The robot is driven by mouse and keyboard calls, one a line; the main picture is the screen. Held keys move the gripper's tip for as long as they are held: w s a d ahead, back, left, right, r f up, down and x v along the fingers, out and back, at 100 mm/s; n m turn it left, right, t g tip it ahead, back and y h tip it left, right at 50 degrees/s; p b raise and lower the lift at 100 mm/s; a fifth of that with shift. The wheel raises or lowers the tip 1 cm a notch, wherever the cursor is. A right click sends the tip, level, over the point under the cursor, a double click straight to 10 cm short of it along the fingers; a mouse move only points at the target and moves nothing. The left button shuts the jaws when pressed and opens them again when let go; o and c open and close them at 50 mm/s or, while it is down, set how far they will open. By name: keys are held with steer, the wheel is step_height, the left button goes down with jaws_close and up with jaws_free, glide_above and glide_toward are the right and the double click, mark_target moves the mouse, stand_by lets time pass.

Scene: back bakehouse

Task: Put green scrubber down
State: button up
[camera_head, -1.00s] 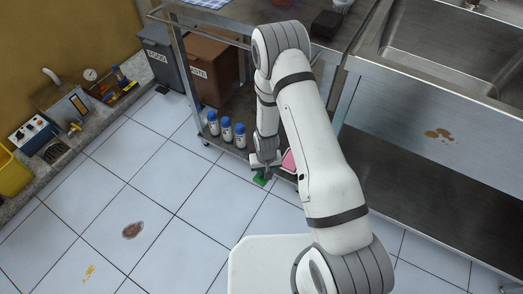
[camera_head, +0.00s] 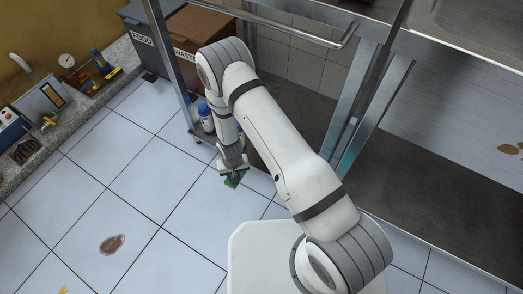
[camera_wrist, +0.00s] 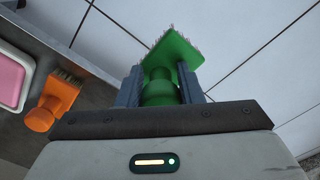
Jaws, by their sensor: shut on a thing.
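The green scrubber (camera_wrist: 173,50) is held between the two fingers of my gripper (camera_wrist: 165,85) in the wrist view. Its round grip sits between the jaws and its square bristled head points away from them. In the head view, my gripper (camera_head: 233,171) hangs low near the trolley's lower shelf (camera_head: 203,135), with a bit of the green scrubber (camera_head: 232,183) showing below it against the floor tiles. I cannot tell how far the scrubber is above the floor.
In the wrist view, an orange brush (camera_wrist: 52,98) and a pink item in a white tray (camera_wrist: 12,78) lie on a dark surface at left. Blue-capped bottles (camera_head: 205,118) stand on the lower shelf.

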steer(key=shift+w+d, duration=0.1)
steer(key=shift+d, duration=0.05)
steer(key=w+d+b, duration=0.1)
steer(key=w+d, duration=0.2)
steer(key=w, duration=0.1)
steer(key=w+d+b, duration=0.2)
steer(key=w, duration=0.2)
steer(key=w+d+b, duration=0.1)
steer(key=w+d, duration=0.2)
steer(key=w, duration=0.2)
steer(key=shift+w+d, duration=0.1)
steer(key=shift+d, duration=0.2)
steer(key=shift+w+d+f+b, duration=0.1)
steer(key=shift+w+d+b, duration=0.3)
steer(key=shift+w, duration=0.2)
steer(key=shift+w+d+f+b, duration=0.1)
steer(key=shift+w+d+b, duration=0.2)
steer(key=shift+w, duration=0.25)
steer(key=shift+s+f+b, duration=0.2)
steer(key=shift+f+b, duration=0.55)
steer(key=shift+f, duration=0.6)
steer(key=shift+f, duration=0.1)
steer(key=shift+f+b, duration=0.3)
steer(key=o, duration=0.9)
steer(key=shift+o, duration=0.2)
steer(key=shift+r, duration=0.2)
